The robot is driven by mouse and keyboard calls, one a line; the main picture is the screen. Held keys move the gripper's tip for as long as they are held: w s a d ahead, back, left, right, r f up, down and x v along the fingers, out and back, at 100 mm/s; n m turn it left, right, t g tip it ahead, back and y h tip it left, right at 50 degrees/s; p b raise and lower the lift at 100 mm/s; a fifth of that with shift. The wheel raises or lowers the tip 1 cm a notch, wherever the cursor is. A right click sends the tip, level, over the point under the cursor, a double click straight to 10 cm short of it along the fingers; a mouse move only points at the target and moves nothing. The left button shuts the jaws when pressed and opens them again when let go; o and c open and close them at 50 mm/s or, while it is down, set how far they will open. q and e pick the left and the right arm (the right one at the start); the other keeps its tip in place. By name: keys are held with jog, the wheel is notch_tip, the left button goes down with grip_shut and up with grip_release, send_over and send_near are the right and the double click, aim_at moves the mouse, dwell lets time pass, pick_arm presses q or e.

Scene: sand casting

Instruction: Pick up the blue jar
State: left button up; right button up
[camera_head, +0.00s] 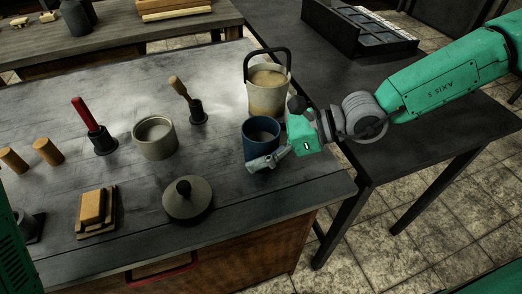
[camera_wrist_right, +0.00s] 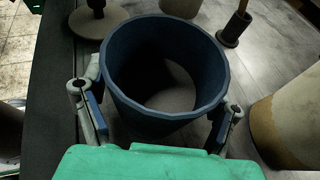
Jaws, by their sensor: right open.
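The blue jar (camera_head: 259,123) stands upright on the dark work table near its right edge. It is open at the top, with a pale grey area visible inside. My right gripper (camera_head: 279,136) reaches it from the right. In the right wrist view, the blue jar (camera_wrist_right: 135,68) fills the middle, between the spread fingers of my right gripper (camera_wrist_right: 157,105). One finger lies on each side of the jar, and the jaws are open. Whether the fingers touch the wall cannot be told. My left gripper is not in view.
A cream bucket (camera_head: 267,98) with a dark handle stands just behind the jar. A grey pot (camera_head: 155,142), a lidded round piece (camera_head: 187,202) and a wooden-handled tool (camera_head: 182,90) stand to the left. A second dark table (camera_head: 420,125) lies to the right.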

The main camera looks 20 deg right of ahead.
jog(key=shift+a, duration=0.15)
jog(key=shift+c, duration=1.2)
jog(key=shift+a, duration=0.1)
jog(key=c, duration=1.2)
